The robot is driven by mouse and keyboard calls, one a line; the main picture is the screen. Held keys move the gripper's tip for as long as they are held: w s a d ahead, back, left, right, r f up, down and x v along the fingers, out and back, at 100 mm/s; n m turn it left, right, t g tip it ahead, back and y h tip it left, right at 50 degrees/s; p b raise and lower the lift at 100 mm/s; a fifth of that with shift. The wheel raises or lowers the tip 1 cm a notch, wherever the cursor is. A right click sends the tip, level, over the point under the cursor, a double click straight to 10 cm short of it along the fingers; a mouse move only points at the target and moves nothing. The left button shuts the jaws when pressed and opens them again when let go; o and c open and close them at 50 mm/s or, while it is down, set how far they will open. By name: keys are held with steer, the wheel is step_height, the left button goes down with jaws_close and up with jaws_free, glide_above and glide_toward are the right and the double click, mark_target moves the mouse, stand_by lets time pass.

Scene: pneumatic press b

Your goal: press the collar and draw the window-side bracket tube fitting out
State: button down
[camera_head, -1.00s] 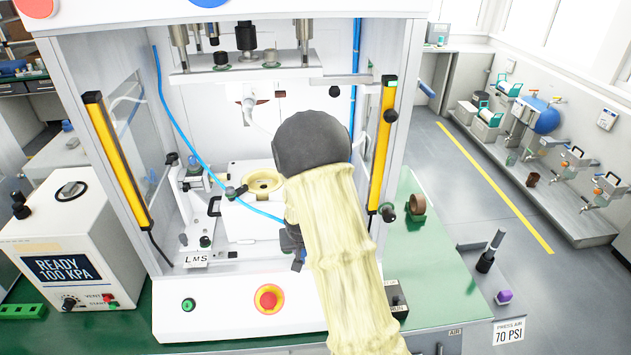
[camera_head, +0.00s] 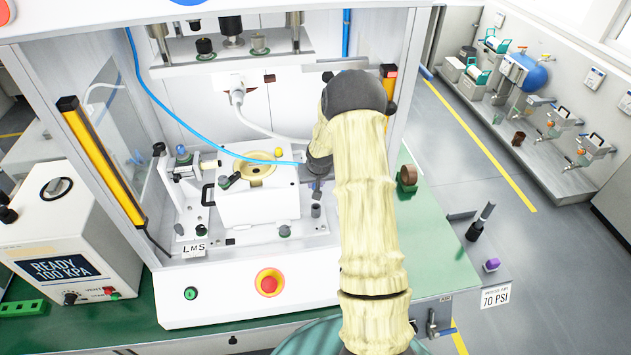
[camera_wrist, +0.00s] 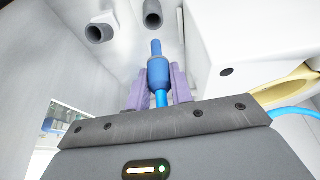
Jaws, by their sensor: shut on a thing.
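My gripper (camera_wrist: 157,88) is shut on a blue tube fitting (camera_wrist: 157,72), between its two purple fingers. The fitting's narrow tip points away from my palm and touches nothing that I can see. Light-blue tube (camera_wrist: 162,99) leaves the fitting's near end and shows again at the right of the wrist view. In the head view my gripper (camera_head: 317,170) is inside the press at the right of the white fixture, and the blue tube (camera_head: 265,159) leads to it. The fitting is hidden there by my gripper. I cannot make out a collar or tell which bracket is window-side.
The white fixture block (camera_head: 258,205) with a cream ring stands left of my gripper. The press head (camera_head: 230,65) hangs above. The yellow light curtain (camera_head: 100,160) bounds the left side. Two grey cylindrical parts (camera_wrist: 100,33) lie beyond the fitting's tip in the wrist view.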

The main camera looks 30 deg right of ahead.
steer(key=shift+f+b, duration=1.7)
steer(key=shift+f, duration=0.45)
steer(key=shift+f+b, duration=0.7)
steer(key=shift+f, duration=0.2)
steer(key=c, duration=1.1)
jaws_free()
steer(key=shift+c, duration=0.2)
steer(key=shift+r, duration=0.1)
steer(key=b+v, duration=0.4)
steer(key=v, duration=1.3)
steer(key=shift+s+r, duration=0.15)
steer(key=shift+a, duration=0.1)
